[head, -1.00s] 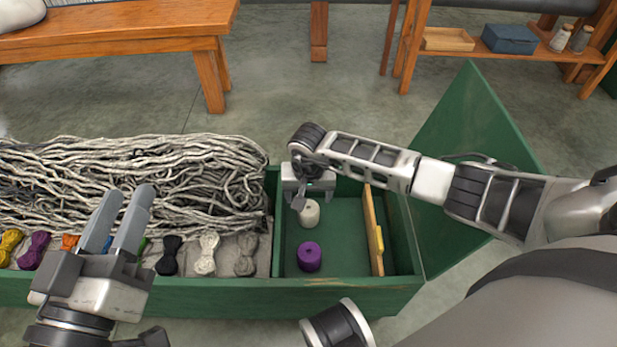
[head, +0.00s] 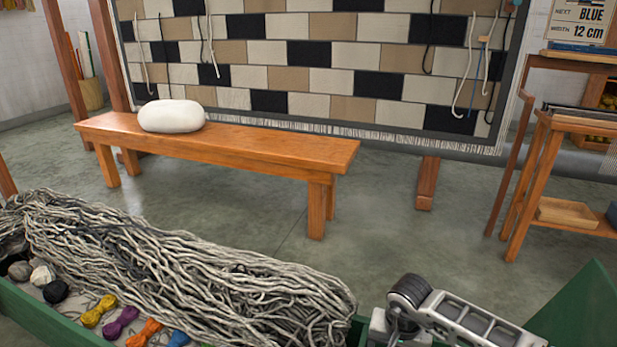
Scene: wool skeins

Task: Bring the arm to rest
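My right arm comes in at the lower right of the head view, over the right part of the green chest. Only the top of my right gripper (head: 398,331) shows at the bottom edge. Its fingers are cut off below, so whether it is open or shut is hidden. My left arm and gripper are out of view.
The green chest (head: 45,322) holds a grey yarn heap (head: 190,265) and several small coloured skeins (head: 120,322). A wooden bench (head: 230,145) with a white cushion (head: 172,116) stands behind. A checked weaving (head: 320,55) hangs beyond. Bare floor (head: 385,235) lies between.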

